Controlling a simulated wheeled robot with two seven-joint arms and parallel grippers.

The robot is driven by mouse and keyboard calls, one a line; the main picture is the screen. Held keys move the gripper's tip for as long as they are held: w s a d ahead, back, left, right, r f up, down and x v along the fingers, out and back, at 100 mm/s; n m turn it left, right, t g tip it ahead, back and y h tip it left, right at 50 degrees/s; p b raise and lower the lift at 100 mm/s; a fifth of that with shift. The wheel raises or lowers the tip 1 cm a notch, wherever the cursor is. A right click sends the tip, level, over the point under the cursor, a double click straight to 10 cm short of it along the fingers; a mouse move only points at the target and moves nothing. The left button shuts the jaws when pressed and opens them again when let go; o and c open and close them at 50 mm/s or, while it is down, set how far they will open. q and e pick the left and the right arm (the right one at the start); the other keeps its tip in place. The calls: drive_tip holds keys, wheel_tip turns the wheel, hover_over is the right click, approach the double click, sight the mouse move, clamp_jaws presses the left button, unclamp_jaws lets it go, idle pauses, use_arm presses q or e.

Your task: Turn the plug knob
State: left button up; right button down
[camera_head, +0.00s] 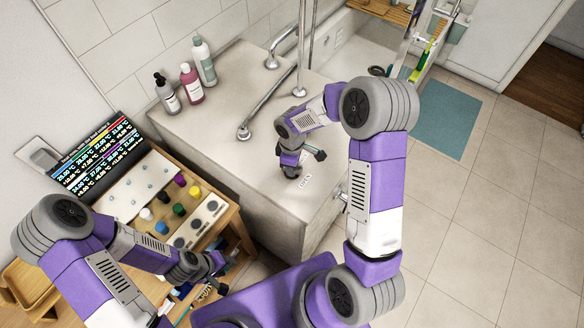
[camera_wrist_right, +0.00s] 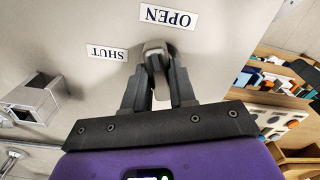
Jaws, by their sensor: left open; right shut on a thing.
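The plug knob (camera_wrist_right: 153,48) is a small grey knob on the pale tub surround, seen in the right wrist view. My right gripper (camera_wrist_right: 156,75) points down at it, with its two dark fingers shut on it. The OPEN label (camera_wrist_right: 168,17) lies just beyond the knob and the SHUT label (camera_wrist_right: 107,53) lies to its left. In the head view my right gripper (camera_head: 291,172) is low over the surround and hides the knob; a label (camera_head: 305,182) shows beside it. My left gripper (camera_head: 217,264) is open, near the right front of the wooden vanity.
Three bottles (camera_head: 190,83) stand at the back of the surround (camera_head: 230,110). Chrome pipes and a tap (camera_head: 268,103) rise behind my right arm. Coloured knobs (camera_head: 179,209) and a display (camera_head: 100,155) are on the vanity. The tiled floor (camera_head: 480,230) at right is clear.

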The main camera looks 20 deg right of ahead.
drive_tip(key=m, duration=0.1)
drive_tip(key=m+b, duration=0.1)
drive_tip(key=m, duration=0.1)
drive_tip(key=shift+s+a+f, duration=0.1)
drive_tip(key=shift+f, duration=0.1)
drive_tip(key=shift+m+b, duration=0.35)
drive_tip(key=shift+m, duration=0.15)
drive_tip(key=shift+s+f, duration=0.1)
drive_tip(key=shift+s, duration=0.05)
drive_tip(key=c, duration=0.9)
unclamp_jaws()
drive_tip(key=shift+c, duration=0.2)
drive_tip(key=shift+w, duration=0.2)
drive_tip(key=shift+r+p, duration=0.45)
drive_tip(key=shift+r, duration=3.4)
